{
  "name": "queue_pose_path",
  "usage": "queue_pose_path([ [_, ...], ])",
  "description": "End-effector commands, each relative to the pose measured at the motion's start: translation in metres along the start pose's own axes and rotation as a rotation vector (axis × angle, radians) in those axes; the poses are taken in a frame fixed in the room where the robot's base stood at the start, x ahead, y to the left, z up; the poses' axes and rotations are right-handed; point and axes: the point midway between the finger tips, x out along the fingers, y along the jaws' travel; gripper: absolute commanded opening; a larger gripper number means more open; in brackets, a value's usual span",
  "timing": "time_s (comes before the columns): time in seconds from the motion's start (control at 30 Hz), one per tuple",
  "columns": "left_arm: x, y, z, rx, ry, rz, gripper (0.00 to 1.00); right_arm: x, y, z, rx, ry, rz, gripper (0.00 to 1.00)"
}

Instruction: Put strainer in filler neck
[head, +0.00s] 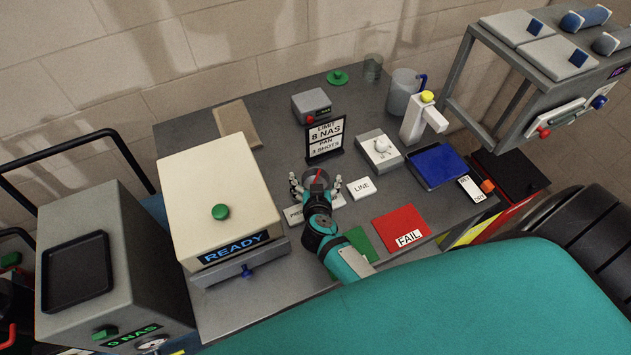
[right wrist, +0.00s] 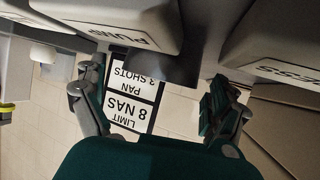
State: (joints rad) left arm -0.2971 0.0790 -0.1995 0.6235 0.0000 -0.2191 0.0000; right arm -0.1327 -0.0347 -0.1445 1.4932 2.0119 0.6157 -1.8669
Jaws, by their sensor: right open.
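My right gripper (head: 317,186) is open over the dark bench, its two fingers spread apart. In the right wrist view its fingers (right wrist: 160,108) stand at either side, with a dark grey round part (right wrist: 160,68) beyond the gap. In the head view a round dark part with a red mark (head: 318,174) shows between or just behind the fingers. I cannot tell whether the fingers touch it. I cannot clearly make out a strainer or a filler neck; the arm hides part of this spot. My left gripper is not in view.
A LIMIT 8 NAS sign (head: 325,140) stands close behind the gripper. A LINE block (head: 362,188), a red FAIL mat (head: 402,228) and a green mat (head: 358,243) lie nearby. A cream READY machine (head: 215,190) stands left, a blue tray (head: 438,166) right.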

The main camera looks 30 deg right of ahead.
Motion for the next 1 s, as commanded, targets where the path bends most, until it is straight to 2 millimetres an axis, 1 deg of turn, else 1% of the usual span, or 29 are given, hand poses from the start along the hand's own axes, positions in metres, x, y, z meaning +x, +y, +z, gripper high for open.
queue_pose_path([
  [0.03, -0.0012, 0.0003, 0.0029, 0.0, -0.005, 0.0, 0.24, 0.006, 0.0003, -0.0005, -0.002, 0.0, 0.002, 0.98],
  [0.13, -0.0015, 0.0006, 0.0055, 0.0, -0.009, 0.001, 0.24, 0.0122, 0.0006, 0.0003, 0.0, -0.001, 0.001, 0.98],
  [0.37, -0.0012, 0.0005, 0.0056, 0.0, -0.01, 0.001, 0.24, 0.0132, 0.0005, 0.0005, 0.0, -0.001, 0.0, 0.98],
  [0.47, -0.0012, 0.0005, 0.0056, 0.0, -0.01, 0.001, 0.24, 0.0131, 0.0005, 0.0005, 0.0, -0.001, 0.0, 0.86],
  [0.83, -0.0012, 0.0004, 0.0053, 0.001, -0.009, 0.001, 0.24, 0.0129, 0.0006, 0.0008, 0.0, -0.001, 0.001, 0.38],
  [0.93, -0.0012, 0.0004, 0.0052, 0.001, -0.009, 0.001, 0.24, 0.0129, 0.0006, 0.0009, 0.0, -0.002, 0.001, 0.38],
  [0.97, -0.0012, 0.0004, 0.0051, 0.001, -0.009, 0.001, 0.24, 0.0129, 0.0005, 0.0007, 0.0, -0.001, 0.001, 0.33],
  [1.0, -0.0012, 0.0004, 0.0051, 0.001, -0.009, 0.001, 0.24, 0.0128, 0.0005, 0.0008, 0.0, -0.001, 0.001, 0.33],
])
